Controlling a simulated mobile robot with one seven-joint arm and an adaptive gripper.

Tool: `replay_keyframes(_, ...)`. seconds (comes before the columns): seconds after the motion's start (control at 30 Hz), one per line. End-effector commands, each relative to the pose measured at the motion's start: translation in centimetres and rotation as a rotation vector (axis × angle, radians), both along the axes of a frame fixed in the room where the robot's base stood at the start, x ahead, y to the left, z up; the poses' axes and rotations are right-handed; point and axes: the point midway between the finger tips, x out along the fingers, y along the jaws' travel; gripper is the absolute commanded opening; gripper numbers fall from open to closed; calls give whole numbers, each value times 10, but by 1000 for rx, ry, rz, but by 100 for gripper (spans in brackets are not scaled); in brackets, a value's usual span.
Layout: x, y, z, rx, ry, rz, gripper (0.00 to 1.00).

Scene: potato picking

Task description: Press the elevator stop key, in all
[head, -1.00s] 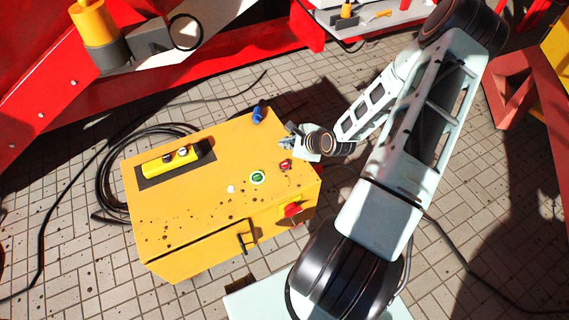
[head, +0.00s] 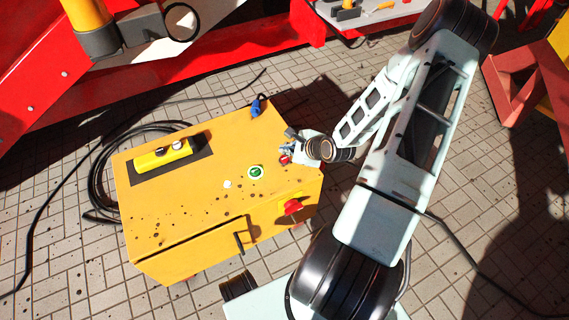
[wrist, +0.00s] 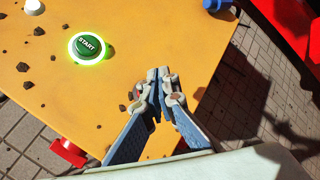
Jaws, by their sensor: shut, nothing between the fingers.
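A yellow control box (head: 200,215) stands on the paved floor. On its top are a small red button (head: 284,160) near the right edge, a green button (head: 256,172) and a white button (head: 228,184). In the wrist view the green button (wrist: 90,47) reads START and has a glowing ring. My gripper (head: 288,147) is shut and empty, just above and beside the red button. In the wrist view my gripper (wrist: 160,75) mostly hides the red button. I cannot tell whether the fingertips touch it.
A red knob (head: 292,206) juts from the box's side near a black handle (head: 239,241). A yellow pendant (head: 162,155) lies on the box top, and a blue connector (head: 256,107) sits at its back edge. Black cables (head: 100,180) loop at left. Red machinery stands behind.

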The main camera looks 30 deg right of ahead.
Motion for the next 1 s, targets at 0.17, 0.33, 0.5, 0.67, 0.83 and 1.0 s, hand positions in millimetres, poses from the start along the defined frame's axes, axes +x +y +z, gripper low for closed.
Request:
replay_keyframes(0.17,0,0,-17,1,0,0,0)
replay_keyframes(0.33,0,0,-18,0,-1,0,0)
replay_keyframes(0.5,0,0,-18,0,-1,0,0)
replay_keyframes(0.67,0,0,-18,0,-1,0,0)
replay_keyframes(0.83,0,0,-18,1,-1,-1,0)
replay_keyframes(1.0,0,0,-18,1,-1,-1,0)
